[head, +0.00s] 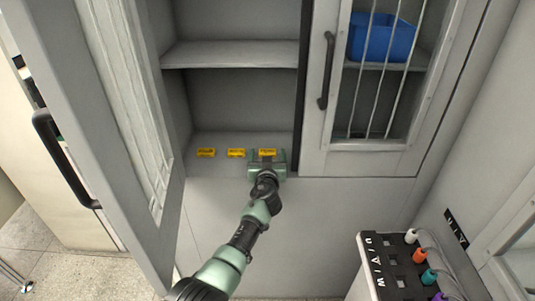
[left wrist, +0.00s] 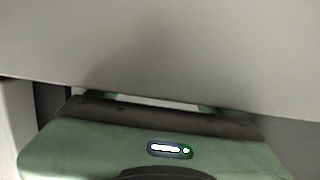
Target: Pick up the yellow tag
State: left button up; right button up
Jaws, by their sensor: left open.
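Three yellow tags with dark markings lie in a row on the cabinet's bottom shelf in the head view: a left tag (head: 206,152), a middle tag (head: 236,153) and a right tag (head: 267,152). My left gripper (head: 267,158) is open at the right tag, its green fingers spread to either side of it in the picture. I cannot tell whether it touches the tag. In the left wrist view my left gripper (left wrist: 158,103) shows its green body and finger edges; no tag shows there. My right gripper is not in view.
The grey cabinet's left door (head: 105,100) stands open; its right door (head: 317,150) is shut, with a blue bin (head: 382,38) behind its bars. A middle shelf (head: 230,54) hangs above the tags. A panel with colored plugs (head: 395,262) stands at lower right.

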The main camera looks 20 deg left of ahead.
pick_arm(q)
jog(key=c, duration=1.4)
